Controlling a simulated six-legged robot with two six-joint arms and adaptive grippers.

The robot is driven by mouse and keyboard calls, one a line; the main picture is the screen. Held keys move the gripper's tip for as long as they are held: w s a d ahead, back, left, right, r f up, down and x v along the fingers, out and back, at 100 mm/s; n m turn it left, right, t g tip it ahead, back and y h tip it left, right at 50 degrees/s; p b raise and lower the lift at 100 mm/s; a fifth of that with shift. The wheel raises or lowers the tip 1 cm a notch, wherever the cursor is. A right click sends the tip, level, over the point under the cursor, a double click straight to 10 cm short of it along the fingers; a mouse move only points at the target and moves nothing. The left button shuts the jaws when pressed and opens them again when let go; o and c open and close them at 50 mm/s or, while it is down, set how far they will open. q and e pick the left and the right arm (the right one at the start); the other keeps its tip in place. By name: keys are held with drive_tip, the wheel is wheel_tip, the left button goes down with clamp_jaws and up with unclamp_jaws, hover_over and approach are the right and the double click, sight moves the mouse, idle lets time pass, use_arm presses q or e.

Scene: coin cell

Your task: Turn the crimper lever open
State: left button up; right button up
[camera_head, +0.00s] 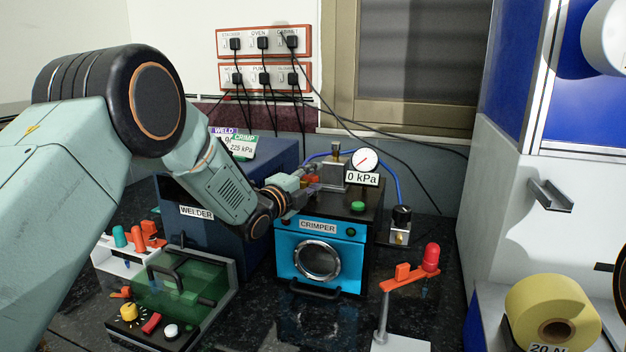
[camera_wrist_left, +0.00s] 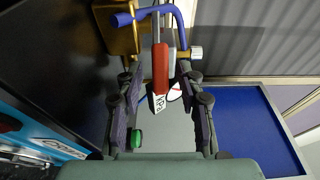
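The crimper (camera_head: 294,254) is a black box with a light blue front, a round window and a "CRIMPER" label. A gauge (camera_head: 364,161) on top reads 0 kPa. The red lever (camera_wrist_left: 160,68) shows in the left wrist view between the fingers of my left gripper (camera_wrist_left: 159,76). The fingers stand apart on both sides of it, with gaps visible, so they look open around it. In the head view my left gripper (camera_head: 304,180) is over the crimper's top, and it mostly hides the lever. My right gripper is not in view.
The welder (camera_head: 179,220) stands left of the crimper, behind a green-lidded box (camera_head: 186,279). A green button (camera_head: 358,206) is on the crimper's top. A blue hose (camera_head: 392,179) runs to a regulator (camera_head: 401,217). A red lamp stand (camera_head: 384,310) and yellow roll (camera_head: 590,312) are at right.

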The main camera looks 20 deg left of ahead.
use_arm(q)
drive_tip(key=shift+w, duration=0.25)
drive_tip(key=shift+c, duration=0.3)
clamp_jaws()
